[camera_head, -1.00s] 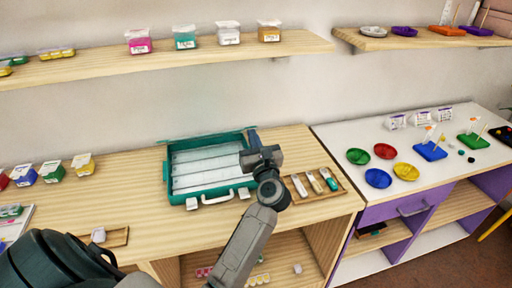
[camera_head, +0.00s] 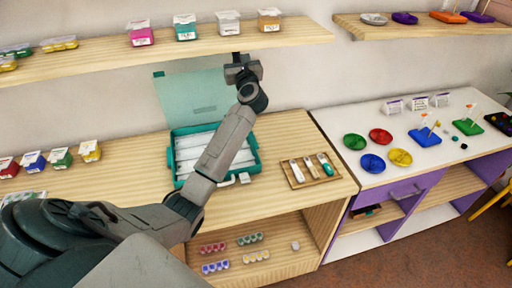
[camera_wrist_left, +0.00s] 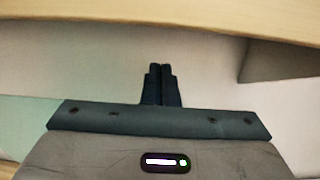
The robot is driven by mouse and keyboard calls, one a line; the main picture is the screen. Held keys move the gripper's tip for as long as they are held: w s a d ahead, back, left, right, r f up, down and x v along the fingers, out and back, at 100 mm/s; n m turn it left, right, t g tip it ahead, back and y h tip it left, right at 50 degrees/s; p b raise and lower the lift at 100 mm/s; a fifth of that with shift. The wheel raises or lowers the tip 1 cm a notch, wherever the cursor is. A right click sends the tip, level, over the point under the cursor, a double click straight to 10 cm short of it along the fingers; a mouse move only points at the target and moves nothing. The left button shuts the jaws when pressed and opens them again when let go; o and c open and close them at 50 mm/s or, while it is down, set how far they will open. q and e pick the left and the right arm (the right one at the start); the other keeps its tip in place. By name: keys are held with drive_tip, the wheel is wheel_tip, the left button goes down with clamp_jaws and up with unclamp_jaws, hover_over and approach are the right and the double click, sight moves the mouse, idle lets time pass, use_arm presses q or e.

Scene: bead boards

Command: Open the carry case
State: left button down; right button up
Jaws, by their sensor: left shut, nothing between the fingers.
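The teal carry case (camera_head: 174,160) sits on the wooden desk. Its translucent teal lid (camera_head: 185,95) stands upright behind it, near the wall, so the case is open. White compartments show inside, partly hidden by my left arm. My left gripper (camera_head: 237,58) is shut and empty, raised by the upper right edge of the lid, below the shelf. In the left wrist view its fingers (camera_wrist_left: 161,70) are together, with the lid's pale teal (camera_wrist_left: 25,125) at the left. My right gripper is not in view.
A wooden shelf (camera_head: 180,48) with several small tubs runs close above my left gripper. A wooden tray (camera_head: 310,183) with tools lies right of the case. Colored boxes (camera_head: 60,158) stand at the left. A white table (camera_head: 440,165) with bowls is at the right.

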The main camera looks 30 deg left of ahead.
use_arm(q)
drive_tip(key=shift+x, duration=1.65)
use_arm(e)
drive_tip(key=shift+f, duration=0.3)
